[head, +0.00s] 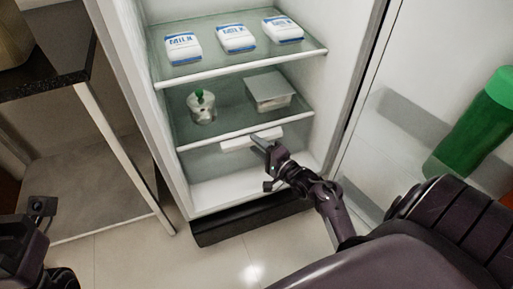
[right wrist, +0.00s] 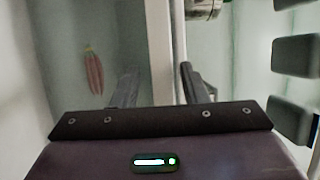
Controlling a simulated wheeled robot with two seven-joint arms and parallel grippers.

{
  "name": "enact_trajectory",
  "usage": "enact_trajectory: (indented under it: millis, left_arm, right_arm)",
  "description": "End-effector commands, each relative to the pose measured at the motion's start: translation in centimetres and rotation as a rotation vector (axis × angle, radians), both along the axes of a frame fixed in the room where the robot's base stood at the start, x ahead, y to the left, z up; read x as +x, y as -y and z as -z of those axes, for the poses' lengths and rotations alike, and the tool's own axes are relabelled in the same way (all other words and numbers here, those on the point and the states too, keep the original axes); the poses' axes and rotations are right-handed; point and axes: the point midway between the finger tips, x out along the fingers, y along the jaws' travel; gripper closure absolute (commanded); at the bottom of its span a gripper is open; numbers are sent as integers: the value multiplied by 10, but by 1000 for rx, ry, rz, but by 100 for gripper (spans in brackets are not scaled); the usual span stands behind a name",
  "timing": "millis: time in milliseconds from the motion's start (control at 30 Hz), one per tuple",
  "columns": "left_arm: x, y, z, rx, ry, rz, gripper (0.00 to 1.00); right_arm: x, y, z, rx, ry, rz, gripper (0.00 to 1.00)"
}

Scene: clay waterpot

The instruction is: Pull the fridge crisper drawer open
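The crisper drawer (head: 205,160) is a clear-fronted bin low in the open fridge, under the lower shelf. Its white bar handle (head: 240,143) runs across the upper front. My right gripper (head: 266,149) is at the right part of this handle. In the right wrist view the fingers stand apart, one on each side of a white upright bar (right wrist: 159,50), which looks like the handle. I cannot tell whether they touch it. A red striped item (right wrist: 94,70) shows behind the clear surface. Part of my left arm's end (head: 25,245) shows at the lower left; its fingers are not clear.
The upper shelf holds milk packs (head: 236,39). The lower shelf (head: 228,126) holds a small pot with a green top (head: 202,106) and a lidded tub (head: 269,91). The open fridge door, with a green bottle (head: 475,125), is at right. A dark-topped counter (head: 40,95) stands left.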

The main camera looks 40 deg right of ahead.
Motion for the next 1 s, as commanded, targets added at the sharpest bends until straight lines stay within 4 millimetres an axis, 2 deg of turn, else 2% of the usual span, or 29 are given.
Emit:
enact_trajectory:
  millis: [333,633,1000]
  left_arm:
    - [0,0,0,1,4,0,64]
    - [0,0,0,1,3,0,64]
    - [0,0,-1,1,4,-1,64]
  right_arm:
    - [5,-1,0,-1,-1,0,60]
    - [4,-1,0,0,-2,0,99]
    - [2,-1,2,0,-6,0,100]
